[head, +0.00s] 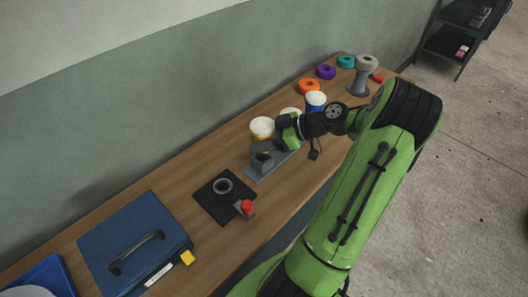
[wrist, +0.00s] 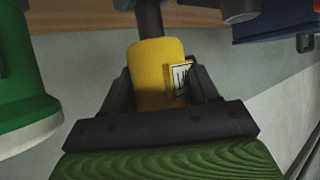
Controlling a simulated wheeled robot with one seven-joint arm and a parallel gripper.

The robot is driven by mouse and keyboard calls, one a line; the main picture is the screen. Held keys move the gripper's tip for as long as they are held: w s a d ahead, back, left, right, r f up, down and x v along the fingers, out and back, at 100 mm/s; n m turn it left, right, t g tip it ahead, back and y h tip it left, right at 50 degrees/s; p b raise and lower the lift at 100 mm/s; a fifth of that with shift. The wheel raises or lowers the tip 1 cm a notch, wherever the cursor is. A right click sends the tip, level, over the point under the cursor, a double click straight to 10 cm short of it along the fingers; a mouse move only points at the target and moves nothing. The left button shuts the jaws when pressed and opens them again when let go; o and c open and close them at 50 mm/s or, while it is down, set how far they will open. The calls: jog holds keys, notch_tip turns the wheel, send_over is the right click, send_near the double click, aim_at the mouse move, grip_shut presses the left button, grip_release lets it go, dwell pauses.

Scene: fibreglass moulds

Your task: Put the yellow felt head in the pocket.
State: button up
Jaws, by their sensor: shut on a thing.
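The yellow felt head (head: 262,130) has a yellow body and a pale round top, and stands upright over the grey rack in the head view. My gripper (wrist: 157,88) is shut on it. In the wrist view, its yellow body (wrist: 150,70) with a small black-and-white label fills the space between the dark fingers. A dark post or shank shows beyond it; I cannot tell whether they are joined. I cannot tell if this is the pocket.
A green felt head (wrist: 25,90) is close beside my gripper. A blue-bodied one (head: 316,103) stands behind. Coloured rings and a grey stand (head: 364,77) are at the far end. A blue case (head: 130,240) lies left. The wall runs behind.

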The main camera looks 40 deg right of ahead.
jog(key=shift+a+f+b, duration=0.1)
jog(key=shift+f+b, duration=0.4)
jog(key=shift+f, duration=1.35)
jog(key=o, duration=1.3)
jog(key=shift+s+r+p, duration=0.1)
jog(key=shift+r+p, duration=0.2)
jog(key=p+v, duration=0.2)
jog(key=v, duration=0.9)
jog(key=shift+s+d+r, duration=0.1)
jog(key=shift+s+d, duration=0.2)
